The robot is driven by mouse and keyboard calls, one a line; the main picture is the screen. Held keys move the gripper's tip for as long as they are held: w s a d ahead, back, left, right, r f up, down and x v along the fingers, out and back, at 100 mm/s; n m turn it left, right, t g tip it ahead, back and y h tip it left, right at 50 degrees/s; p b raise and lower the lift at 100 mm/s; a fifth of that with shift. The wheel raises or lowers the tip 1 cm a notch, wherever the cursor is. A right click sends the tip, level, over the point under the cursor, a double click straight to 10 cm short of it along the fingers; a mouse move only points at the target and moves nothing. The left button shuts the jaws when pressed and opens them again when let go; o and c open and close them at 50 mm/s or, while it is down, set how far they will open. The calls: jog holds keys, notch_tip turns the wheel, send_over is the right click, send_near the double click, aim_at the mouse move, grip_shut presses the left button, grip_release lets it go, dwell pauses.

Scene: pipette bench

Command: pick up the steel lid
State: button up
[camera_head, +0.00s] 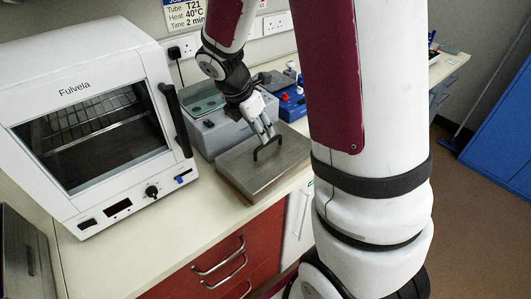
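The steel lid (240,172) is a flat grey rectangular plate with a black bar handle (267,148) on top. It lies flat at the front of the bench, beside a grey bath unit. My gripper (269,136) points down at the handle from above, with its fingertips at or just over the bar. At this size I cannot tell whether the fingers touch the handle or are closed on it.
A white oven (88,32) marked Fulvela stands to the left. The grey bath unit (214,135) is behind the lid, with a blue rack (292,106) to its right. Red drawers (228,262) are below the bench edge. My arm covers the right part of the bench.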

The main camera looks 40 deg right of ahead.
aim_at(268, 152)
jog(key=x, duration=0.8)
jog(key=shift+d, duration=0.15)
jog(key=shift+r, duration=0.1)
jog(key=shift+c, duration=0.5)
grip_shut()
